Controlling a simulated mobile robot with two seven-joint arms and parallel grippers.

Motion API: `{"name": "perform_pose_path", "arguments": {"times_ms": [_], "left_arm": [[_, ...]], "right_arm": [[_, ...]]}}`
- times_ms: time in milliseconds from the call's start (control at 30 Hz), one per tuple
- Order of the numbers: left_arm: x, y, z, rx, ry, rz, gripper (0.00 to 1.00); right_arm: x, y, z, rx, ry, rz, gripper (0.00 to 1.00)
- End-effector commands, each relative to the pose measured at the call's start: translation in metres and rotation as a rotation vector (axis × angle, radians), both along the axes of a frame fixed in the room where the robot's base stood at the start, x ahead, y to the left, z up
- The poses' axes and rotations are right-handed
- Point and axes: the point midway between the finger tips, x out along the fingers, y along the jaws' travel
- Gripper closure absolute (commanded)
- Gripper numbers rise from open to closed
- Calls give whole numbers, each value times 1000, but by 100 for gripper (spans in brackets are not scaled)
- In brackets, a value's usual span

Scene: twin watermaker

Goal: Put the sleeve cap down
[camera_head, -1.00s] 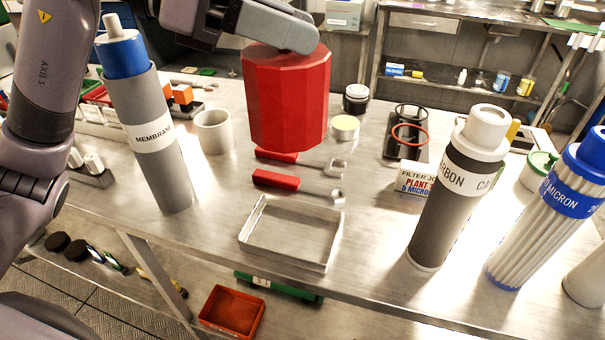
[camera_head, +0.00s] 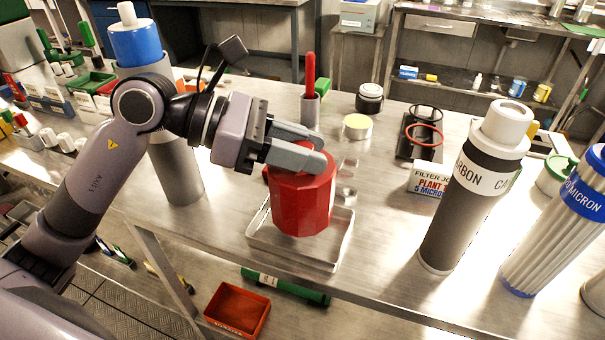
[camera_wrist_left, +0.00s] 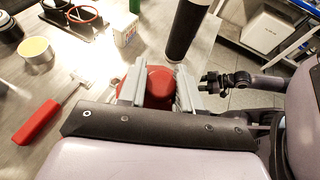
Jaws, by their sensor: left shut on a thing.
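The sleeve cap (camera_head: 303,200) is a red, many-sided block. My left gripper (camera_head: 300,158) is shut on its top part, with grey fingers on either side. The cap is over the shallow metal tray (camera_head: 262,243) at the bench's front edge; I cannot tell whether it touches the tray floor. In the left wrist view, the red cap (camera_wrist_left: 160,86) shows between the two fingers of the left gripper (camera_wrist_left: 160,95), and the tray is hidden there.
A dark carbon cartridge (camera_head: 462,205) and a ribbed micron cartridge (camera_head: 553,235) stand to the right. A grey membrane cylinder (camera_head: 178,170) stands behind my left arm. An orange bin (camera_head: 236,310) sits below the bench.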

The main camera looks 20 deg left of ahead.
Motion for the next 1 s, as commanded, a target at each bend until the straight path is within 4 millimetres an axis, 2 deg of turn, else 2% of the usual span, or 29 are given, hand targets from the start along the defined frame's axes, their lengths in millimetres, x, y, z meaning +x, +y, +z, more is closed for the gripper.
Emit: {"name": "perform_pose_path", "arguments": {"times_ms": [167, 400, 833, 867, 900, 1000], "left_arm": [[0, 0, -13, -2, 2, 0, 100], [0, 0, -42, -2, 1, 1, 100], [0, 0, -49, -1, -1, 0, 100], [0, 0, -47, 0, -1, 0, 56], [0, 0, -47, 0, -1, 0, 43], [0, 0, -47, 0, 0, 0, 41]], "right_arm": [[1, 0, 0, 1, -2, 1, 57], [1, 0, -1, 2, -3, 2, 57], [2, 1, -6, 3, -3, 1, 57], [2, 1, -4, 3, 0, 0, 57], [2, 1, -3, 3, 1, 0, 57], [2, 1, -3, 3, 1, 0, 57]]}}
